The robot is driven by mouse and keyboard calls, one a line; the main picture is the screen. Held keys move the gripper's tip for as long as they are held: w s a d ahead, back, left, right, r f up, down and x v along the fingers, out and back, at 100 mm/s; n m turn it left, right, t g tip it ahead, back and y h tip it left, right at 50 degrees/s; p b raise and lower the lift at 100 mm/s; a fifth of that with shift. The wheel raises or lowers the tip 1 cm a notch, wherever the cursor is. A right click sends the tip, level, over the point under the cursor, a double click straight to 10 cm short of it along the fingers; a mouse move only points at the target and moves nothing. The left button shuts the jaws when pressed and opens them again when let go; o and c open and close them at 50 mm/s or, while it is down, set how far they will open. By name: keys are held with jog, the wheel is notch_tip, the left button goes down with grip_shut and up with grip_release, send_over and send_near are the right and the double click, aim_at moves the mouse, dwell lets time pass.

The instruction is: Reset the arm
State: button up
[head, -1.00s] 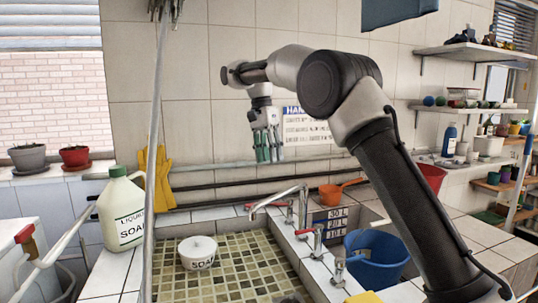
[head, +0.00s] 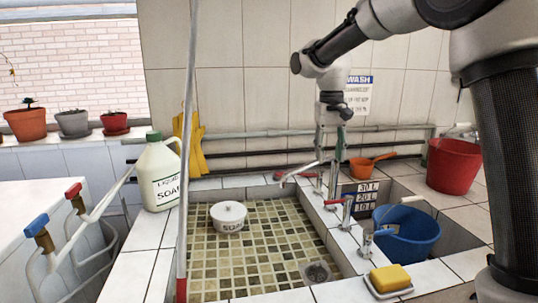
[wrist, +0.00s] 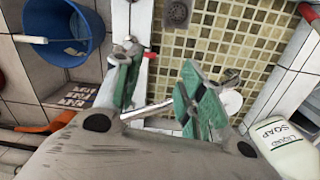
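My gripper (head: 331,150) hangs pointing down over the back right edge of the tiled basin, near the tap (head: 298,172). In the wrist view my gripper (wrist: 160,90) shows its two green-padded fingers spread wide apart with nothing between them. Part of the tap and the basin's divider show beneath and between the fingers. In the head view my arm reaches in from the upper right.
A white soap bowl (head: 229,216) sits in the tiled basin (head: 262,262). A soap jug (head: 159,172) stands left of it. A blue bucket (head: 407,236) is in the right basin. An orange scoop (head: 368,164), red bucket (head: 453,166) and yellow sponge (head: 390,278) are around it.

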jog(key=s+d+t, duration=0.2)
jog(key=s+d, duration=0.7)
jog(key=s, duration=0.6)
jog(key=s+d+t, duration=0.2)
jog(key=s+d, duration=0.8)
jog(key=s, duration=0.5)
jog(key=shift+r+t, duration=0.15)
jog(key=shift+t, duration=0.25)
